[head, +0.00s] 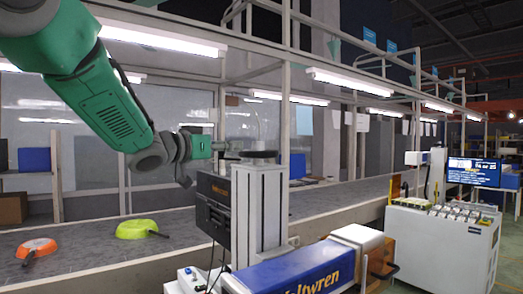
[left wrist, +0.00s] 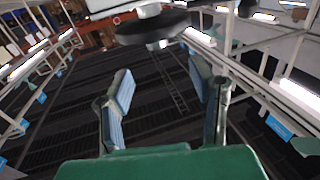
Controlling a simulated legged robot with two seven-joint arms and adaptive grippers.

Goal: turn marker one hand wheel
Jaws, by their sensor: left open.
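The hand wheel (head: 259,154) is a dark flat disc on top of a pale grey column (head: 272,205) in the head view. In the left wrist view the wheel (left wrist: 152,27) is a dark disc near the top edge, with a pale hub above it. My left gripper (head: 233,147) comes in from the left at about wheel height, close to the wheel's left side. In the left wrist view its two blue-padded fingers (left wrist: 162,72) are spread, with nothing between them. Any contact with the wheel cannot be told. My right gripper is out of view.
A dark box (head: 216,212) is on the column's left side. A blue-and-white machine body (head: 290,276) stands in front. A white control cabinet (head: 440,245) stands at right.

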